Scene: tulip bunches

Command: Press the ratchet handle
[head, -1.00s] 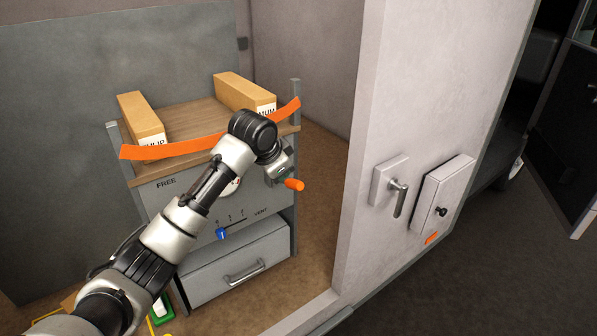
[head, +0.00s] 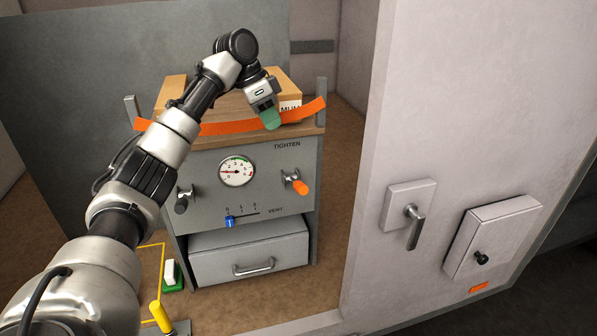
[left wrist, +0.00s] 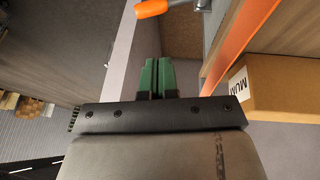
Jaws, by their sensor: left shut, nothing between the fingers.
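The ratchet handle with an orange grip (head: 300,187) sticks out at the right of the grey front panel, below the word TIGHTEN. Its orange grip also shows at the top of the left wrist view (left wrist: 151,8). My left gripper (head: 272,118) is shut and empty, with green fingertips side by side. In the head view it is above and left of the handle, in front of the orange strap (head: 220,127). It does not touch the handle. A round gauge (head: 237,172) sits mid-panel. My right gripper is not in view.
Cardboard boxes, one marked MUM (left wrist: 275,88), stand on the wooden top behind the strap. A blue vent slider (head: 229,222) and a drawer (head: 250,252) are lower down. A pale wall with a lever handle (head: 415,228) stands to the right.

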